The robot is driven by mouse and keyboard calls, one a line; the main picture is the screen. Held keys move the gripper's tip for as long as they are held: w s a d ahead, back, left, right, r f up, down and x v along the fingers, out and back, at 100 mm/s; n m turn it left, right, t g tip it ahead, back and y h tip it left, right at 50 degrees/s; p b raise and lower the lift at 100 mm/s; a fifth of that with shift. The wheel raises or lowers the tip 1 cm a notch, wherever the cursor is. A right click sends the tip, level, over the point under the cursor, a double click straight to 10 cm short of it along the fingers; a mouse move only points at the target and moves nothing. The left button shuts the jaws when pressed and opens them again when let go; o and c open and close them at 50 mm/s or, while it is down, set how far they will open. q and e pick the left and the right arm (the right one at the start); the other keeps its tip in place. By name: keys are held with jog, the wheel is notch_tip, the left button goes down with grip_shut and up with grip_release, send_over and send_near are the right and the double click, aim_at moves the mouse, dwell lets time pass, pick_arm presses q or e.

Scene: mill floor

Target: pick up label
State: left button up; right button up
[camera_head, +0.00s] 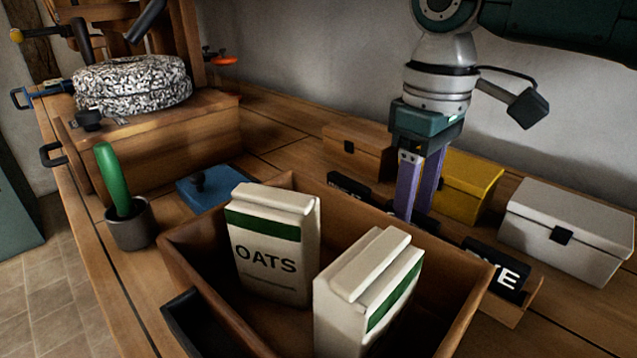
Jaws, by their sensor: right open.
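Several black labels stand in a row behind the open wooden bin. A dark label (426,222) is partly hidden behind my right gripper's fingers. My right gripper (417,205) points down with its purple fingers open, just at or above this middle label. I cannot tell whether they touch it. My left gripper is out of view.
The wooden bin (456,318) holds two cream packs, one marked OATS (266,258). Behind the labels stand a brown box (357,150), a yellow box (470,187) and a white box (568,230).

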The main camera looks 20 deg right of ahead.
grip_shut()
dwell(0.4)
jog(key=shift+r, duration=0.15)
